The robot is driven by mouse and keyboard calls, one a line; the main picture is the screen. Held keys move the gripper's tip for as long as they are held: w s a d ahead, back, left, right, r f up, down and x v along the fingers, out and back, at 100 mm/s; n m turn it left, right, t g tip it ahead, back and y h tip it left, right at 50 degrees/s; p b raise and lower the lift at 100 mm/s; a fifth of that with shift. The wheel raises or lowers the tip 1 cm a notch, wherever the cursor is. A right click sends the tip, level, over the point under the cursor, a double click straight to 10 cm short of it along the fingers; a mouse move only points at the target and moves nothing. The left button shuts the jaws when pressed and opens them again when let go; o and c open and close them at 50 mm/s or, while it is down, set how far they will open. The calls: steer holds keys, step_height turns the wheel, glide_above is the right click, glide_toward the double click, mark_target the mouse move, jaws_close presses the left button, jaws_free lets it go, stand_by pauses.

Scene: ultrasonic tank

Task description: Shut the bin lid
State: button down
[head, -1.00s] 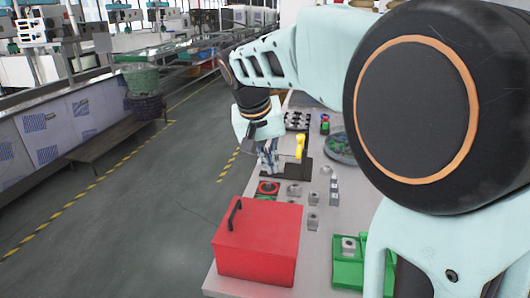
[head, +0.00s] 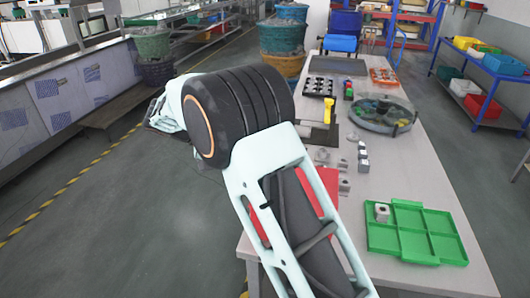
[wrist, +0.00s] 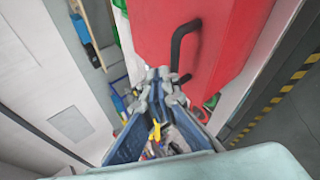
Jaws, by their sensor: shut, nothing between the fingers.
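The red bin (head: 326,187) is on the near end of the table in the head view, mostly hidden behind my arm. In the wrist view it fills the upper middle as a red box (wrist: 225,45) with a black bar handle (wrist: 177,45). My gripper (wrist: 165,86) is shut and empty, its fingertips beside the lower end of the handle in the picture. I cannot tell whether they touch it. My gripper is hidden in the head view. I cannot tell from these views whether the lid is flat or slightly raised.
A green divided tray (head: 416,232) lies right of the bin on the table (head: 440,175). Small metal parts (head: 363,155), a yellow-handled tool (head: 328,110) and a round tray (head: 382,117) stand farther back. Open floor (head: 150,220) lies left of the table.

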steer(key=shift+w+a+f+b, duration=0.1)
steer(key=shift+a+f+b, duration=0.1)
steer(key=shift+f, duration=0.35)
steer(key=shift+a+f+b, duration=0.1)
steer(key=shift+f+b, duration=0.05)
steer(key=shift+f, duration=0.4)
